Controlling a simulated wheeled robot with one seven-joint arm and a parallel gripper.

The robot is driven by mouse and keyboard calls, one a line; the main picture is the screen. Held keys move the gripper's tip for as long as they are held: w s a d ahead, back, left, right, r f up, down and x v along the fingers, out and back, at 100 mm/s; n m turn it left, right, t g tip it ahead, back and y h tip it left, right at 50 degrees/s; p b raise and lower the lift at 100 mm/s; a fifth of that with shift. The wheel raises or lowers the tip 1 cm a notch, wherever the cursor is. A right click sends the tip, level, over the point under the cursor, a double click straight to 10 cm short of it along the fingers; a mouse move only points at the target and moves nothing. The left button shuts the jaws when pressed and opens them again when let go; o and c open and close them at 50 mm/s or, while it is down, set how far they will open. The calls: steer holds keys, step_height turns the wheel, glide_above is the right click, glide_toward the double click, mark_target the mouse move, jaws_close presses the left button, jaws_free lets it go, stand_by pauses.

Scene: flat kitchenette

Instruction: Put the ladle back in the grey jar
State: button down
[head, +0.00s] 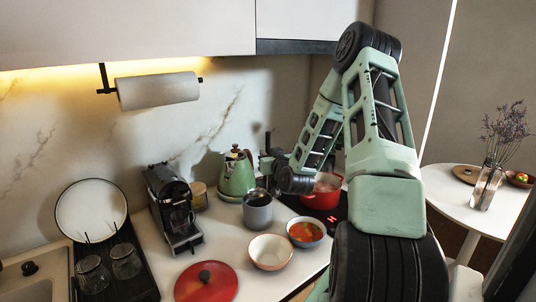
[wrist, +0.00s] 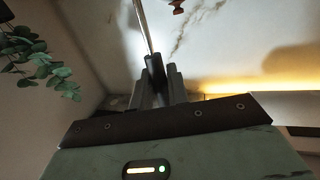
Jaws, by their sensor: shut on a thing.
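The grey jar (head: 258,214) stands upright on the counter in the head view, in front of the green kettle; its mouth looks dark and no handle sticks out of it. My gripper (head: 267,160) is above and slightly right of the jar, near the kettle, largely hidden behind my own arm. In the wrist view my gripper (wrist: 161,68) is shut on a long thin pale handle, which I take for the ladle (wrist: 147,27). The handle runs up out of the picture. The ladle's bowl is not in view, and I cannot make the ladle out in the head view.
The green kettle (head: 236,178) is close behind the jar. A red pot (head: 323,200) stands on the hob to the right. Two bowls, one empty (head: 270,253) and one with orange food (head: 306,233), and a red lid (head: 207,283) lie in front. A coffee machine (head: 173,208) is left.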

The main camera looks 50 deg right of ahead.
steer(key=shift+f+b, duration=4.05)
steer(key=shift+f, duration=0.25)
steer(key=c, duration=1.3)
jaws_free()
steer(key=shift+s, duration=0.1)
steer(key=p+v, duration=1.5)
steer(key=v, duration=0.2)
steer(key=shift+s+a+f, duration=0.1)
steer(key=shift+f, duration=0.05)
